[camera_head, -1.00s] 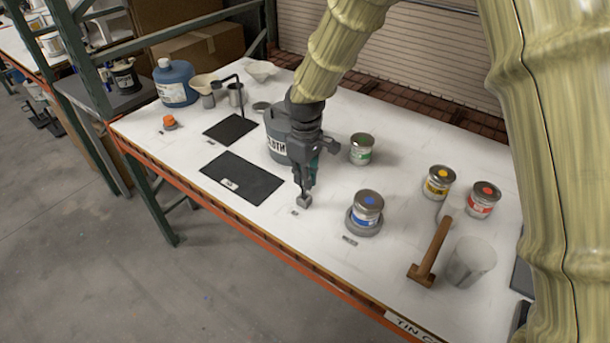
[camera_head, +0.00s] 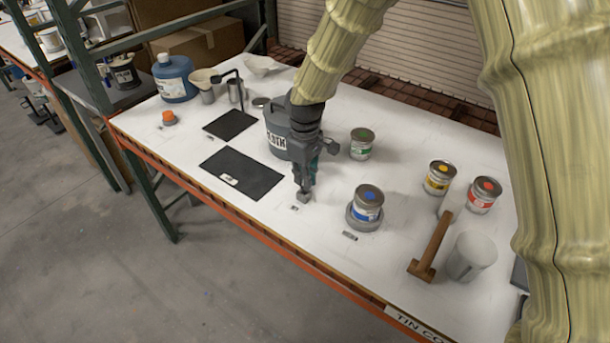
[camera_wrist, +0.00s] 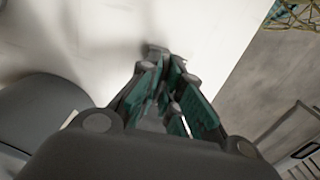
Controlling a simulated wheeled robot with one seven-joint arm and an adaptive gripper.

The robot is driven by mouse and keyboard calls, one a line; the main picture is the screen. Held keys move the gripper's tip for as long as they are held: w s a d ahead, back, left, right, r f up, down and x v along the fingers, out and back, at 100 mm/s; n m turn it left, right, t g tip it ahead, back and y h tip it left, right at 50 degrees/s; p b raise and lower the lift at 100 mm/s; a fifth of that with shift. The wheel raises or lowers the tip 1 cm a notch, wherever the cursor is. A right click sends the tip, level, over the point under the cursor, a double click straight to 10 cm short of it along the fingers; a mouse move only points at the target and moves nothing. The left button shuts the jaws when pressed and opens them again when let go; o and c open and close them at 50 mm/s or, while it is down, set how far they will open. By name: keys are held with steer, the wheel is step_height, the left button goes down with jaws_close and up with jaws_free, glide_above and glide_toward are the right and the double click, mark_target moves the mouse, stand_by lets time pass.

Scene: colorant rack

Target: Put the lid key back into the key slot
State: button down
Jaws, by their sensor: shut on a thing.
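My gripper (camera_head: 305,188) points down at the front part of the table, its fingers shut on the lid key. The key itself is almost wholly hidden between the fingers; I cannot make out its shape. A small grey block (camera_head: 303,197), which looks like the key slot, sits on the table right under the fingertips. It also shows in the wrist view (camera_wrist: 156,50), just beyond the teal-padded fingers (camera_wrist: 172,80). I cannot tell whether the key's end is inside the slot or just above it.
A dark grey labelled tub (camera_head: 277,135) stands close behind-left of my gripper. The blue-dot tin (camera_head: 367,203) stands on a round grey base to the right, the green-dot tin (camera_head: 361,144) farther back. A black mat (camera_head: 255,180) lies left, a wooden mallet (camera_head: 432,245) right.

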steer(key=shift+f, duration=0.1)
steer(key=c, duration=1.5)
jaws_free()
step_height(320, 180, up, 12)
steer(key=shift+f, duration=0.1)
